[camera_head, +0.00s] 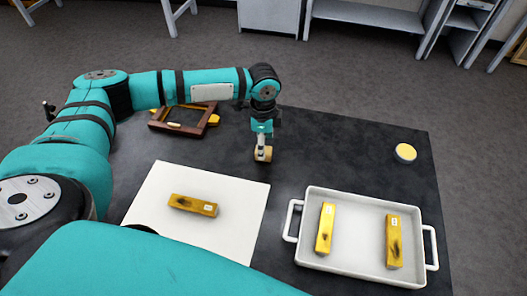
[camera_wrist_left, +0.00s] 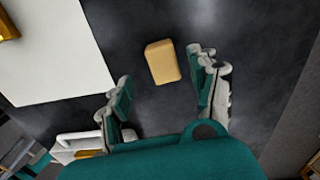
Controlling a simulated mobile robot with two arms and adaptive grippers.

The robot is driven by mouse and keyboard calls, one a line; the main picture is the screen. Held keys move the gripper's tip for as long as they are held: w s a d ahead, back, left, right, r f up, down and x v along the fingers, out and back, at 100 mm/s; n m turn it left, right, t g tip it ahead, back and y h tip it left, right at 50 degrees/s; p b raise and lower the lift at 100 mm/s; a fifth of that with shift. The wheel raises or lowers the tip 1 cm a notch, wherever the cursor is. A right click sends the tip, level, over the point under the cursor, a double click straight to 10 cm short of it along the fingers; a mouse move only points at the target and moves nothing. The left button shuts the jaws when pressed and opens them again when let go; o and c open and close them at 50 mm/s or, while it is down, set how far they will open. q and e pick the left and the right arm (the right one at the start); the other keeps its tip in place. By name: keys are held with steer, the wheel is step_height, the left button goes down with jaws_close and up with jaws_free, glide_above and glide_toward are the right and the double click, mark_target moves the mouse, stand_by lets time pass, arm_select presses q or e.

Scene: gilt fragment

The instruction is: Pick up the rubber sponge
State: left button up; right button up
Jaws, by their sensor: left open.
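The rubber sponge, a small tan block, lies on the dark table. It shows in the left wrist view (camera_wrist_left: 162,62) and in the head view (camera_head: 263,155), where my gripper partly covers it. My left gripper (camera_head: 263,138) points down over it. In the left wrist view the left gripper (camera_wrist_left: 160,68) is open, with one finger to each side of the sponge and a gap between the sponge and the fingers. I cannot tell the exact height of the fingertips above the table. My right gripper is not in view.
A white sheet (camera_head: 228,220) holds a gilt bar (camera_head: 193,205). A white handled tray (camera_head: 357,273) holds two gilt bars, one left (camera_head: 325,228), one right (camera_head: 393,240). A brown wooden frame (camera_head: 160,125) lies behind left. A round yellow-topped item (camera_head: 405,152) stands right.

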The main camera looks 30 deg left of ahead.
arm_select(q)
steer(key=f, duration=0.3)
steer(key=f+p, duration=0.1)
steer(key=shift+w+f, duration=0.25)
steer(key=shift+f, duration=0.05)
steer(key=shift+c, duration=0.2)
steer(key=shift+a, duration=0.1)
steer(key=c, duration=1)
steer(key=shift+r, duration=0.15)
steer(key=shift+r+b, duration=0.3)
steer(key=shift+r, duration=0.2)
step_height(320, 180, up, 2)
steer(key=shift+r+b, duration=0.15)
steer(key=shift+b, duration=0.3)
steer(key=s+b, duration=0.1)
steer(key=s, duration=0.4)
steer(key=s+r, duration=0.1)
steer(key=s, duration=0.4)
steer(key=s+d+b, duration=0.1)
steer(key=s, duration=0.5)
steer(key=shift+r+b, duration=0.3)
